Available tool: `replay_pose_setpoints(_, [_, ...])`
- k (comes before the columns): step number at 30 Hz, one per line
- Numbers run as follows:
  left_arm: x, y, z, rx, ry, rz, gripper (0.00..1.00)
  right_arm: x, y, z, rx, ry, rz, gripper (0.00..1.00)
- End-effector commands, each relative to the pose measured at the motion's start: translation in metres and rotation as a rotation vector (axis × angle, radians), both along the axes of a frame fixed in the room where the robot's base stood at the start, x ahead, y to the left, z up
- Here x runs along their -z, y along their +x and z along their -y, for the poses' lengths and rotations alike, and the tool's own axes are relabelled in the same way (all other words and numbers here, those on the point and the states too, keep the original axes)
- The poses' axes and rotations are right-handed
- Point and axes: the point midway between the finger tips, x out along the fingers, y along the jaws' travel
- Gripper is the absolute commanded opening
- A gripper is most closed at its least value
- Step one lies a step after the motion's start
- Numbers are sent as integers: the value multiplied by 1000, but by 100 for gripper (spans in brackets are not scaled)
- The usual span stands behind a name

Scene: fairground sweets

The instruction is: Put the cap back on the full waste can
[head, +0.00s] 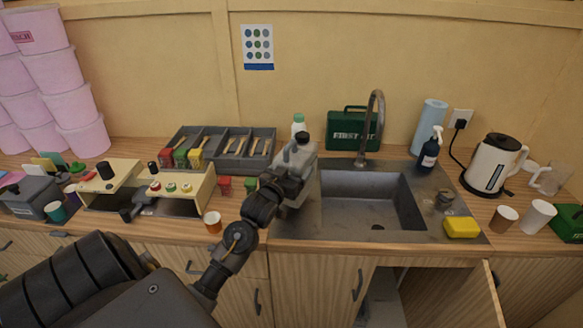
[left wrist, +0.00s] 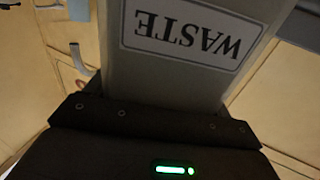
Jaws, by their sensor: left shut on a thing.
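My left gripper (head: 284,179) is shut on the grey waste can (head: 304,162) at the left edge of the sink. In the left wrist view the dark gripper (left wrist: 155,125) meets the can's grey body (left wrist: 190,78), whose WASTE label reads upside down. A small black piece shows at the can's top in the head view; I cannot tell whether it is the cap or the bare neck. My right gripper is out of view.
The sink (head: 370,200) with its tall tap (head: 378,110) is right of the can. A white bottle with a green top (head: 298,123) stands behind it. A cupboard door hangs open below.

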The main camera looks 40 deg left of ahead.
Motion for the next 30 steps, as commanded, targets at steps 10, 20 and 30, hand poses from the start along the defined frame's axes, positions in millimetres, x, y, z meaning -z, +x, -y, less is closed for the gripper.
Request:
replay_pose_setpoints(10, [15,3,-4,-1,0,6,12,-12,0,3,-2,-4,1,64])
replay_pose_setpoints(20, [32,3,-4,-1,2,11,12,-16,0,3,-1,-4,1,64])
replay_pose_setpoints(30, [39,3,-4,-1,-1,0,88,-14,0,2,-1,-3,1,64])
